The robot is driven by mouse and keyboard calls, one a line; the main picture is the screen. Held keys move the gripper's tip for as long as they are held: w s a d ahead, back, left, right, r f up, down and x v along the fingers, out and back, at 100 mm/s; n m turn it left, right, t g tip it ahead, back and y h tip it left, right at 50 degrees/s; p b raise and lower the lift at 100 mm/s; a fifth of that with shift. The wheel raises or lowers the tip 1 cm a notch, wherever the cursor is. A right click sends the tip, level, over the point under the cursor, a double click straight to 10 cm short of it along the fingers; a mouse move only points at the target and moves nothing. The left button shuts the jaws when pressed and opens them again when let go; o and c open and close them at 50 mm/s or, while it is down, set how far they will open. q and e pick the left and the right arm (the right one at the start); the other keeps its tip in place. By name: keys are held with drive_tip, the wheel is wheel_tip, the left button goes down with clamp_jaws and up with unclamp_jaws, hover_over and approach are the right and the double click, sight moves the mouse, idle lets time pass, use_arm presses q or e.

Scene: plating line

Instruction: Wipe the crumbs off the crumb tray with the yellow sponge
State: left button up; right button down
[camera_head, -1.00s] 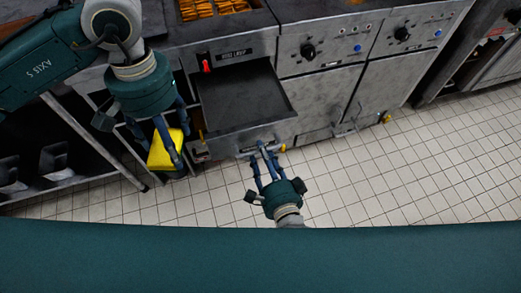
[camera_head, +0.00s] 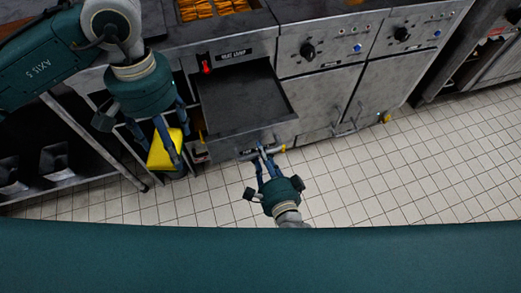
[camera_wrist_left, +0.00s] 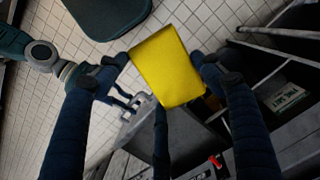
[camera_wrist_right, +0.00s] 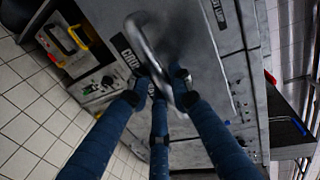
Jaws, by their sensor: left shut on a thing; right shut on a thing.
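The yellow sponge (camera_head: 158,155) is held between the fingers of my left gripper (camera_head: 168,150), left of the crumb tray. It fills the space between the fingertips in the left wrist view (camera_wrist_left: 167,65). The crumb tray (camera_head: 238,98) is a dark, shallow drawer standing out from the counter front under the heat lamp panel. I cannot make out separate crumbs on it. My right gripper (camera_head: 264,158) is shut on the tray's bar handle at its front; the handle (camera_wrist_right: 146,42) shows as a grey curved bar in the right wrist view, near the front label.
A red switch (camera_head: 206,66) is on the panel behind the tray. Fried food (camera_head: 215,8) lies in a bin above. Oven fronts with knobs (camera_head: 308,51) stand to the right. An open shelf rack (camera_head: 60,175) is at the left. Tiled floor (camera_head: 380,180) in front is clear.

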drive_tip(key=v, duration=0.3)
drive_tip(key=shift+s+d+f+p, duration=0.15)
drive_tip(key=shift+s+f+p, duration=0.15)
drive_tip(key=shift+s, duration=0.1)
drive_tip(key=c, duration=1.6)
unclamp_jaws()
drive_tip(key=shift+w, duration=0.15)
drive_tip(key=v, duration=1.2)
drive_tip(key=shift+f, duration=0.15)
